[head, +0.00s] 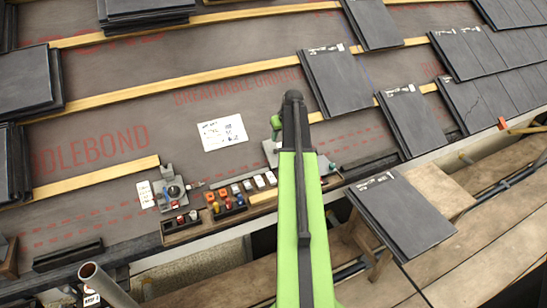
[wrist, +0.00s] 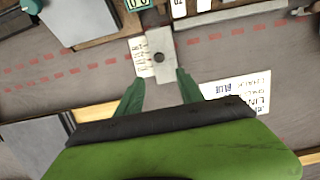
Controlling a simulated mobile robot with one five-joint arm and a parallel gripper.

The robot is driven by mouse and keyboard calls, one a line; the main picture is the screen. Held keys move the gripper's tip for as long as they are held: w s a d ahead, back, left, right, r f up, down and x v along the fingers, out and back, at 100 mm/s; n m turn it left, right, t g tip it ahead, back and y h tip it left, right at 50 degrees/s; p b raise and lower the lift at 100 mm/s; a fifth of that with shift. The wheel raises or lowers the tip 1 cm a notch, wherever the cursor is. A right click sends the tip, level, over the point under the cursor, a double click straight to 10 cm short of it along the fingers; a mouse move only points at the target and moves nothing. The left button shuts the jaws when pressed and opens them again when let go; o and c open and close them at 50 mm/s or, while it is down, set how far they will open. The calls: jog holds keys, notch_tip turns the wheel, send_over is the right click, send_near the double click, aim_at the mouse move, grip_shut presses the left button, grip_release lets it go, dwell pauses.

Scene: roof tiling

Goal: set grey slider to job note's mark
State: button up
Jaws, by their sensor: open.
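The job note is a white sheet (head: 223,133) on the grey membrane, left of my arm in the head view. It also shows at the right of the wrist view (wrist: 240,91), its writing upside down and only partly readable. I cannot tell whether this plate is the grey slider. In the head view a grey piece (head: 269,151) is mostly hidden behind my arm. My gripper (wrist: 160,76) is open and empty, its green fingers apart.
A wooden tray (head: 180,237) of small coloured parts runs along the eave. A grey fixture with a dark round top (head: 174,191) stands at its left end, by another white card (head: 145,194). Dark slates (head: 336,80) and wooden battens (head: 95,181) surround a patch of bare membrane.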

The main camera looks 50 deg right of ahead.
aim_at(275, 150)
jog(key=b+x, duration=0.9)
jog(key=x, duration=0.3)
jog(key=shift+f+b, duration=0.15)
jog(key=shift+b, duration=0.25)
jog(key=c, duration=0.9)
grip_shut()
jog(key=shift+a, duration=0.2)
